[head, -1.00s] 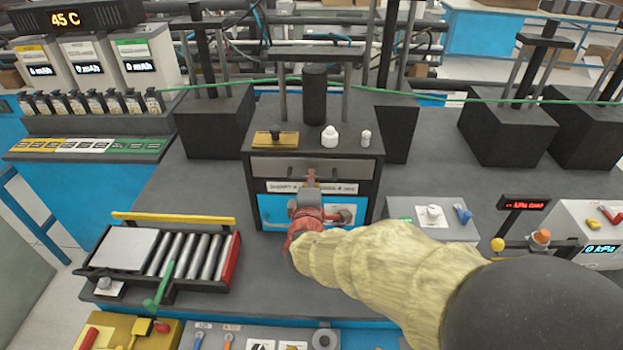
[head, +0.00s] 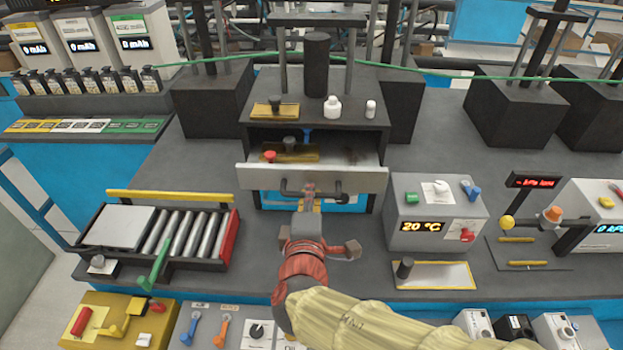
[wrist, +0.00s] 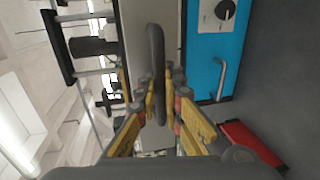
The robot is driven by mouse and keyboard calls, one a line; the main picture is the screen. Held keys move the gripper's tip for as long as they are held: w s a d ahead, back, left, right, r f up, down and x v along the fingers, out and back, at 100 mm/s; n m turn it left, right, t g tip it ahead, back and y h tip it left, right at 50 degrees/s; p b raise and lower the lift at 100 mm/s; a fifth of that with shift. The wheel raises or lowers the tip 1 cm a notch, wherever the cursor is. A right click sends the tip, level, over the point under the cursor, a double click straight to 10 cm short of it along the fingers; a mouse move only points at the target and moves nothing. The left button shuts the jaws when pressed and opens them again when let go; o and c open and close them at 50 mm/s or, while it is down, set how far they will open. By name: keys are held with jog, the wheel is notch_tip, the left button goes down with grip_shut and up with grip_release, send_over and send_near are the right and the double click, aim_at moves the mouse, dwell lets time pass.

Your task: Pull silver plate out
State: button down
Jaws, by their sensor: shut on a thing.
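The silver plate (head: 215,0) is the front of a drawer in the black cabinet, so its face is marked here on the silver plate's bare left part (head: 258,178). It stands out from the cabinet, and the drawer behind it is open. Its dark bar handle (head: 288,190) runs across the front and also shows in the wrist view (wrist: 155,45). My gripper (head: 310,190) is shut on this handle, its yellow fingers on either side of the bar in the wrist view (wrist: 160,90). The fingers hide the middle of the handle.
Inside the drawer lie a brass-coloured plate (head: 298,153) and a red knob (head: 270,156). A roller tray (head: 232,240) stands at left. A grey box reading 20 °C (head: 400,232) stands at right. Blue panel (head: 270,201) lies below the drawer.

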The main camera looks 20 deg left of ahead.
jog(key=f+b+v, duration=0.1)
jog(key=v, duration=0.6)
jog(key=shift+s+f, duration=0.35)
jog(key=shift+s, duration=0.15)
jog(key=shift+d, duration=0.1)
jog(key=c, duration=1.9)
grip_release()
jog(key=shift+r, duration=0.1)
jog(key=v, duration=0.7)
jog(key=shift+s, duration=0.25)
